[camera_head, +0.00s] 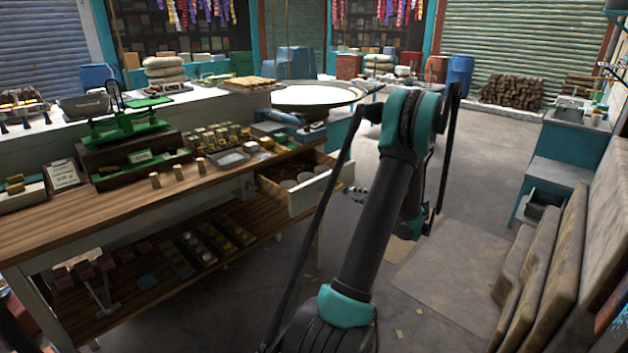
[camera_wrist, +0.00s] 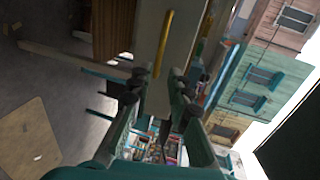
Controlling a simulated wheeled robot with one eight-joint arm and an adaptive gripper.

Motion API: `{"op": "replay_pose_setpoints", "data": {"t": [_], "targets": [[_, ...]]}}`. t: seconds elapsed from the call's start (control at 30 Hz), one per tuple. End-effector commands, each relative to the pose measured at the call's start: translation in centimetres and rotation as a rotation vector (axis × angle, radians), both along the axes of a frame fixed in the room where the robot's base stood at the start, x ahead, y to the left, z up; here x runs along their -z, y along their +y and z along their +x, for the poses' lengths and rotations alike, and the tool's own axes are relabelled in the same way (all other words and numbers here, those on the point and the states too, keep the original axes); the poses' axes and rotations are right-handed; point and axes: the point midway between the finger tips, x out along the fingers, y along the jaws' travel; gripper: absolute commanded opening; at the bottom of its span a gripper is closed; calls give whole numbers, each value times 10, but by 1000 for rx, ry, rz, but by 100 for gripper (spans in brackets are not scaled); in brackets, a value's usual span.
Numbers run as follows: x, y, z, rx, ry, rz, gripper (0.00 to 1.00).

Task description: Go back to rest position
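My gripper (camera_wrist: 158,88) shows in the wrist view with its two fingers spread apart. I see nothing held between them; the view past them is tilted sideways and cluttered. In the head view my arm rises through the middle of the picture and bends at a raised elbow. My gripper is mostly hidden behind the arm there. The wide round pan (camera_head: 312,94) with white milk stands behind the counter's far end, left of my elbow, apart from the arm.
A wooden counter (camera_head: 85,222) with a green scale (camera_head: 125,130) fills the left. An open drawer (camera_head: 312,192) juts toward my arm. Sacks (camera_head: 545,270) lean at the right, near a teal stand (camera_head: 570,150). Grey floor is clear behind and right of my arm.

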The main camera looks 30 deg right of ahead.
Motion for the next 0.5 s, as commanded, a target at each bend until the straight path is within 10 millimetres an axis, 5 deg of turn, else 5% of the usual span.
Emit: {"op": "replay_pose_setpoints", "data": {"t": [0.27, 0.5], "targets": [[-4, 20, 6, -25, 28, -20, 19], [-14, 128, 19, -161, 183, -158, 19]]}}
